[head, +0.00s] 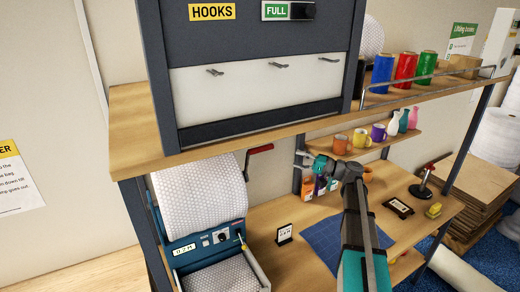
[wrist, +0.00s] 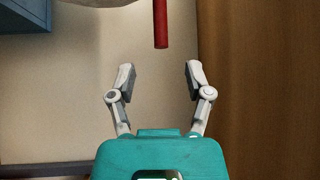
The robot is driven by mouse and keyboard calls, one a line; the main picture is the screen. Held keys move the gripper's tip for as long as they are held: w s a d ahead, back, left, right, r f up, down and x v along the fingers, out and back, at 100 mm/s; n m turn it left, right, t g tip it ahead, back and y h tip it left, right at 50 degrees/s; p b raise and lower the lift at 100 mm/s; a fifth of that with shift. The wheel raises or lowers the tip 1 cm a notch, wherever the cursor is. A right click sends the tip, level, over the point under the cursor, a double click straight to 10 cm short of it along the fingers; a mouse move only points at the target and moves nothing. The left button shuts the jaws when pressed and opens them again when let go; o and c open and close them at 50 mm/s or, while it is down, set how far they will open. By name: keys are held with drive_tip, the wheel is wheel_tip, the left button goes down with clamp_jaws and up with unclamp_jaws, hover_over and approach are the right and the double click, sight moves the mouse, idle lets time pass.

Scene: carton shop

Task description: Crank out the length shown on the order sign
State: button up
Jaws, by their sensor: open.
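The blue wrap dispenser (head: 216,237) stands at the left of the bench, under the shelf, with a large bubble-wrap roll (head: 198,190) on it. Its crank has a red handle (head: 260,149) at the roll's upper right. The red handle also hangs at top centre in the wrist view (wrist: 160,22). My gripper (head: 303,159) is open and empty, to the right of the handle. In the wrist view its fingers (wrist: 157,74) are apart, with the handle beyond them, untouched. A small label (head: 184,249) on the dispenser and a small white sign (head: 284,234) on the bench are too small to read surely.
Bubble wrap lies in the dispenser's front tray (head: 222,276). A blue mat (head: 335,243) lies on the bench. Mugs and vases stand on a small shelf (head: 375,148) behind my arm. The cabinet (head: 258,95) and upper shelf (head: 135,130) overhang the dispenser.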

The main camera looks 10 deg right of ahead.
sight(261, 150)
drive_tip(key=shift+a, duration=0.15)
drive_tip(key=p+x, duration=0.2)
drive_tip(key=x, duration=1.1)
drive_tip(key=shift+w+a+r, duration=0.1)
drive_tip(key=shift+w+a, duration=0.05)
drive_tip(key=shift+a, duration=0.1)
clamp_jaws()
